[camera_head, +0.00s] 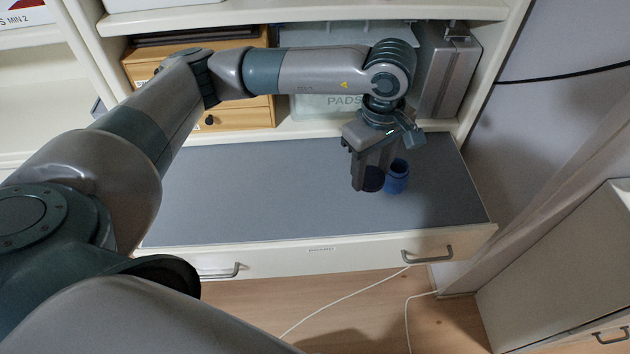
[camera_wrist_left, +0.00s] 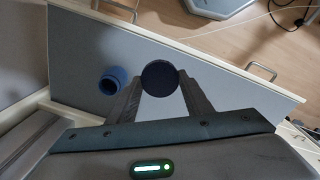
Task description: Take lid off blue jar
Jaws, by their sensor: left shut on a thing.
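The blue jar (camera_head: 397,182) stands on the grey surface of the pulled-out drawer, toward its right end. It also shows in the left wrist view (camera_wrist_left: 113,80), with its mouth bare and no lid on it. My left gripper (camera_head: 367,178) is just left of the jar in the head view. It is shut on the round, dark blue lid (camera_head: 374,181). In the left wrist view the lid (camera_wrist_left: 160,77) sits between the fingertips, apart from the jar. How high the lid is above the surface is hard to tell. My right gripper is not in view.
The grey drawer surface (camera_head: 270,195) is clear to the left of the gripper. Wooden drawer boxes (camera_head: 235,115), a translucent box marked PADS (camera_head: 325,106) and a grey metal case (camera_head: 447,75) stand on the shelf behind. A white cabinet (camera_head: 560,285) stands at right.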

